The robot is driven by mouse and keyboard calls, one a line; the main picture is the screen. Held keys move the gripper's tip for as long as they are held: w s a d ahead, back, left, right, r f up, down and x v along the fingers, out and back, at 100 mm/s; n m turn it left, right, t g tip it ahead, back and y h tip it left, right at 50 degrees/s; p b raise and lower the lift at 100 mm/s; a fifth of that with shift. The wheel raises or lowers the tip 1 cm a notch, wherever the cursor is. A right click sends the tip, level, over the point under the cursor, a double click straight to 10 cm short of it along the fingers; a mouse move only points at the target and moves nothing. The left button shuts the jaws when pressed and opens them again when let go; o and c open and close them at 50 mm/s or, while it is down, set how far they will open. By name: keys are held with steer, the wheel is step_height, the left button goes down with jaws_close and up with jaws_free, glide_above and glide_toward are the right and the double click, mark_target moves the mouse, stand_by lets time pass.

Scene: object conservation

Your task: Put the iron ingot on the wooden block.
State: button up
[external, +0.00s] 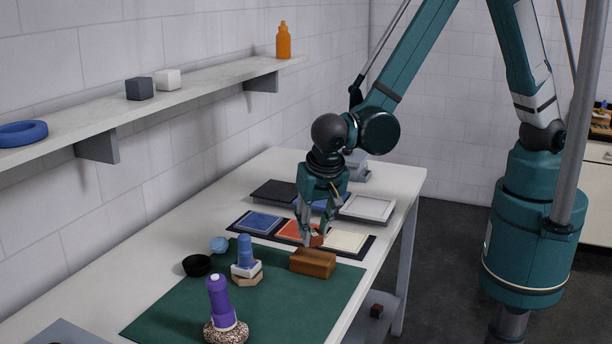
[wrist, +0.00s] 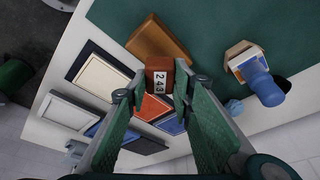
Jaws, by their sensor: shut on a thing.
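My gripper (external: 312,232) is shut on a small rust-brown block with a white "243" label, taken to be the iron ingot (wrist: 160,78). The ingot shows partly between my fingertips (wrist: 160,95) in the wrist view, and in the external view (external: 317,240) the fingers hide much of it. The wooden block (external: 313,263) lies on the green mat near its back right corner. In the wrist view the wooden block (wrist: 158,38) is just beyond the ingot, whose far end overlaps its near edge in the picture. I cannot tell whether they touch.
Behind the wooden block is a dark tray with blue, orange and cream panels (external: 347,241). Left of it stand a blue-topped piece (external: 245,250), a black bowl (external: 197,265) and a purple-topped piece (external: 219,298). The green mat (external: 290,305) is clear in front.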

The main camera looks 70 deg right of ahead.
mark_target(315, 235)
steer(key=shift+f, duration=1.85)
steer(key=shift+f, duration=0.2)
steer(key=o, duration=1.1)
steer(key=shift+o, duration=0.2)
steer(key=shift+r, duration=0.2)
steer(key=v, duration=1.2)
steer(key=shift+d, duration=0.1)
